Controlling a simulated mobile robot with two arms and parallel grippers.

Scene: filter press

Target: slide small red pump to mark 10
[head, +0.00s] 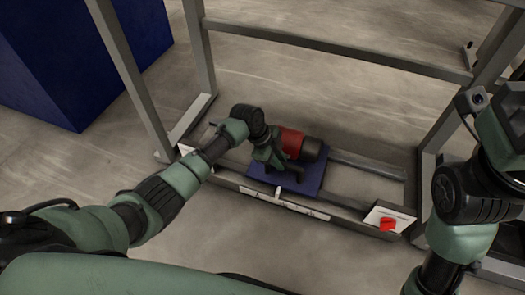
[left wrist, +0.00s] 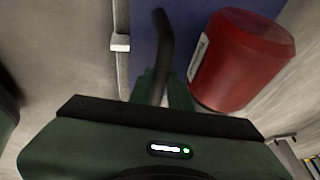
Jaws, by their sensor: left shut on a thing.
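The small red pump (head: 291,142), with a dark end on its right, sits on a blue plate (head: 312,181) on two rails. It also shows in the left wrist view as a red cylinder (left wrist: 240,60) to the right of a black curved handle (left wrist: 163,45). My left gripper (head: 275,164) is at the handle, just left of and in front of the red body. Its fingers (left wrist: 163,88) are shut on the handle. A white pointer (head: 278,191) stands at the plate's front edge, over a pale scale strip (head: 284,202). Its marks are too small to read. My right gripper is not visible.
A red knob (head: 388,224) is on a white panel at the right end of the rails (head: 365,166). Rail shows free on both sides of the plate. Grey frame posts (head: 198,45) rise around it. A blue block (head: 70,60) stands at the far left.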

